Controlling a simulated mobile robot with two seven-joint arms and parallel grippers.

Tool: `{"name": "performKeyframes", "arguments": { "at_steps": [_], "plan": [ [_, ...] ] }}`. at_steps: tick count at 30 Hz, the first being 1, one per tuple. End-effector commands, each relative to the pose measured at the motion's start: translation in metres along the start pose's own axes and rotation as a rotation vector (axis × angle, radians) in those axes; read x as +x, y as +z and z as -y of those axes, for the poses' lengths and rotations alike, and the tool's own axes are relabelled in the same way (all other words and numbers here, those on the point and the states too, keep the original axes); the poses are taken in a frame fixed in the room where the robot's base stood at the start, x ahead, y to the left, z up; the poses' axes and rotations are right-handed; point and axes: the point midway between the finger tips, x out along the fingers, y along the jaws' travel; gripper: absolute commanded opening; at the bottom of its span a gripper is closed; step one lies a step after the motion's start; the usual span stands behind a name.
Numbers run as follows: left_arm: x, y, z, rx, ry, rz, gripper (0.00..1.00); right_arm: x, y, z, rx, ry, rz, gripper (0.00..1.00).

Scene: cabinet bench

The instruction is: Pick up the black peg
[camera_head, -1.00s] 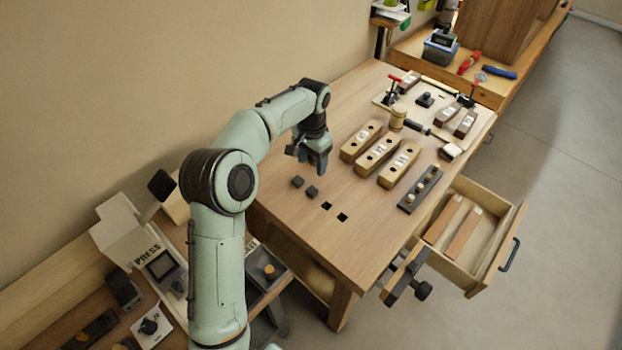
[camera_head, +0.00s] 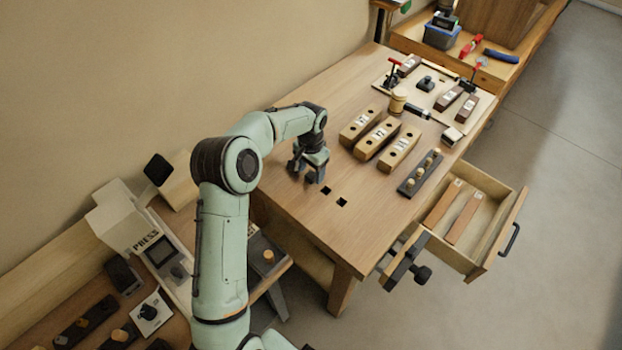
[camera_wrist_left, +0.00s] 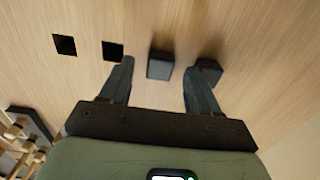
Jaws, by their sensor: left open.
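Two small black square pegs stand on the bench top in the left wrist view. One black peg (camera_wrist_left: 160,66) lies between the spread fingers of my left gripper (camera_wrist_left: 158,76), with a gap on each side. The other black peg (camera_wrist_left: 209,68) is at the right finger and partly covered by it; I cannot tell if they touch. In the head view my left gripper (camera_head: 306,174) is open, low over the bench, and hides the pegs or blends with them. My right gripper is not in view.
Two square holes (camera_head: 334,196) are in the wooden bench top (camera_head: 300,215) beside the gripper. Labelled wooden blocks (camera_head: 377,138) and a dark strip with pegs (camera_head: 420,174) lie farther right. An open drawer (camera_head: 495,225) juts out at the right. A wall runs behind the bench.

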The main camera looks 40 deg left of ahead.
Motion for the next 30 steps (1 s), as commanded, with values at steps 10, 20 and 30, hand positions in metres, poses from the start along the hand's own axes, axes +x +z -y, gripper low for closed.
{"name": "performKeyframes", "arguments": {
  "at_steps": [10,20,30],
  "plan": [
    [0.014,0.000,-0.001,0.002,0.000,-0.001,0.62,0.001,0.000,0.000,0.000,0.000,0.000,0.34],
    [0.014,0.000,-0.001,0.002,0.000,-0.002,0.00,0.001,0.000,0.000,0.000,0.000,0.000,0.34],
    [-0.004,-0.001,0.000,0.000,-0.002,-0.005,0.00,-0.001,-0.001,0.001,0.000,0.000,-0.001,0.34]
  ]
}}
